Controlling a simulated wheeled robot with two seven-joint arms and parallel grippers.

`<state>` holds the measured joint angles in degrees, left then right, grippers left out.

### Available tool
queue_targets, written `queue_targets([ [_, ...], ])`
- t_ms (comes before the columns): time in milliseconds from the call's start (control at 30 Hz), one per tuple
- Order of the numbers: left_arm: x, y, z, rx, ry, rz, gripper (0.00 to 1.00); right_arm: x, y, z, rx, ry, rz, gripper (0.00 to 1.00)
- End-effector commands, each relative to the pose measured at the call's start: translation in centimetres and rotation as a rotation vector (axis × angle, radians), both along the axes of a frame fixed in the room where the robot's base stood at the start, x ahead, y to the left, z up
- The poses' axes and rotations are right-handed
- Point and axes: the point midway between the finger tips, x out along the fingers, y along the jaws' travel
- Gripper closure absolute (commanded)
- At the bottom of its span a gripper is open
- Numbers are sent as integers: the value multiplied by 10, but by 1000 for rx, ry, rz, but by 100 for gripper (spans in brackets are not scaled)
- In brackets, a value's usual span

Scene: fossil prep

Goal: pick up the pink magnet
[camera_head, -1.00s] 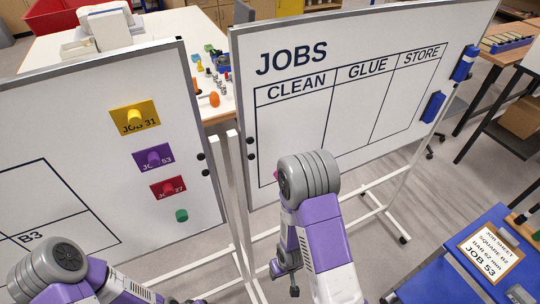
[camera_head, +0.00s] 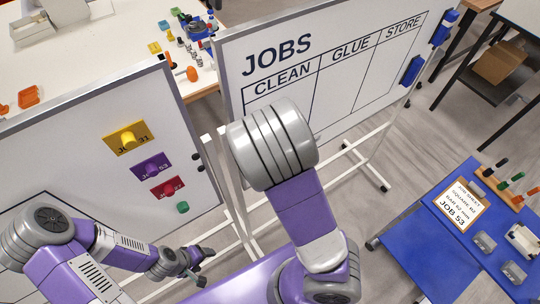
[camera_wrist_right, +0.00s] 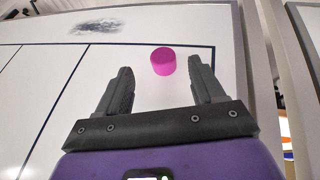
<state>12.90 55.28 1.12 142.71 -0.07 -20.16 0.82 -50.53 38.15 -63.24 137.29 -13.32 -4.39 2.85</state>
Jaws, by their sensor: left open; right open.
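The pink magnet (camera_wrist_right: 163,61) is a short round cylinder on a white board with dark ruled lines, in the right wrist view. It sits just inside a corner of the lines. My right gripper (camera_wrist_right: 160,82) is open and empty, its two fingers spread on either side of the magnet in the picture; the magnet appears beyond the fingertips, and I cannot tell the exact gap. In the head view, my right arm hides the right gripper and the magnet. My left gripper (camera_head: 198,270) is open and empty, low in front of the left board.
The JOBS whiteboard (camera_head: 262,66) stands on a white frame. The left whiteboard (camera_head: 85,150) holds yellow (camera_head: 128,138), purple (camera_head: 151,167), red (camera_head: 168,188) and green (camera_head: 182,207) magnets. A blue table (camera_head: 425,250) with a job sheet (camera_head: 461,205) stands at the right.

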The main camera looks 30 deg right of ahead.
Motion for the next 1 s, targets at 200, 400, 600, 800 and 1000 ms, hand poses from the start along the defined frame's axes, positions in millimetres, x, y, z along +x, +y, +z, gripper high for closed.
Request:
queue_targets([
  [200, 0, 0, -5, 0, 0, 0, 33, 16, -4, -26, -2, 3, -2, 32],
  [400, 0, 0, -6, 0, -1, 0, 33, 23, -7, -40, 0, 1, -1, 32],
  [600, 0, 0, -6, 0, -1, 0, 33, 23, -7, -40, 1, 0, -1, 32],
  [800, 0, 0, -6, 0, -1, 0, 33, 23, -7, -40, 1, 0, 0, 57],
  [1000, 0, 0, -6, 0, -1, 0, 33, 23, -7, -40, 1, 0, 0, 87],
])
